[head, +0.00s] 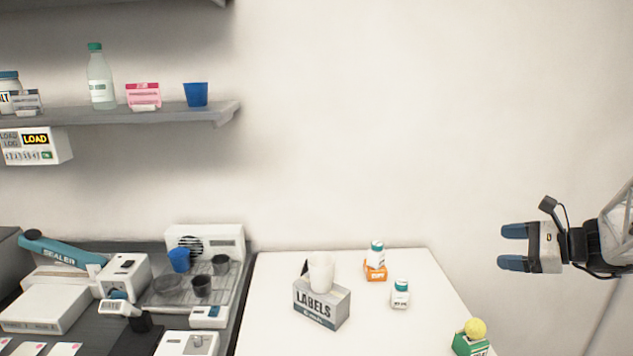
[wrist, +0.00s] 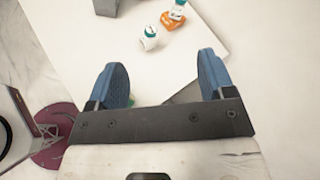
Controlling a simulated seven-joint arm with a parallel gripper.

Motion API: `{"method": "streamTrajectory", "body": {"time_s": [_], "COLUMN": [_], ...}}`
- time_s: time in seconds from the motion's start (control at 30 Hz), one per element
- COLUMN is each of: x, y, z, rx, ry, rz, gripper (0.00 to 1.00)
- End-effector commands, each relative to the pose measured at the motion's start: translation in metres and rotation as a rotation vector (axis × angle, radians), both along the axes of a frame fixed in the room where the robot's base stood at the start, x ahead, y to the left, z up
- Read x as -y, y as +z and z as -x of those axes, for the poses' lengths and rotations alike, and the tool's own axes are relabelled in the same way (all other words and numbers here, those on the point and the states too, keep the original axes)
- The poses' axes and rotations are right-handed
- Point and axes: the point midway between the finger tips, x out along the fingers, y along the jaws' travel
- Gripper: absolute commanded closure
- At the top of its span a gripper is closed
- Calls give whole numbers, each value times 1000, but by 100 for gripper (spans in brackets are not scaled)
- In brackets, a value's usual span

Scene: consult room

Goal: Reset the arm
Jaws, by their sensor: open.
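My gripper (head: 513,248) is at the right of the head view, held in the air beyond the right edge of the white table. Its two blue fingers point left and are spread apart with nothing between them. In the wrist view my gripper (wrist: 162,84) also shows open and empty, with the white table below and beyond it.
A shelf (head: 190,117) is at upper left.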

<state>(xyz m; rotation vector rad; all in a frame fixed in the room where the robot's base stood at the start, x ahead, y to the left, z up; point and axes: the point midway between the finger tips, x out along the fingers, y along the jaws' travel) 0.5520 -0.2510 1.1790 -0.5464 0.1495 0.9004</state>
Motion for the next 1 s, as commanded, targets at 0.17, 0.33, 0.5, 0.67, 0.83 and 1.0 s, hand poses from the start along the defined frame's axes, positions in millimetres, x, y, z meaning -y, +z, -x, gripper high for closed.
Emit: {"method": "streamTrajectory", "body": {"time_s": [0.17, 0.33, 0.5, 0.67, 0.83, 1.0], "x": [-14, -31, -55, -81, -120, -158], "y": [27, 38, 36, 32, 24, 14], "z": [-13, -15, -7, 5, 27, 58], "rx": [53, 75, 70, 62, 61, 67], "ry": [47, 96, 155, 227, 344, 491], "rz": [47, 100, 166, 247, 377, 539], "gripper": [24, 24, 24, 24, 24, 24]}}
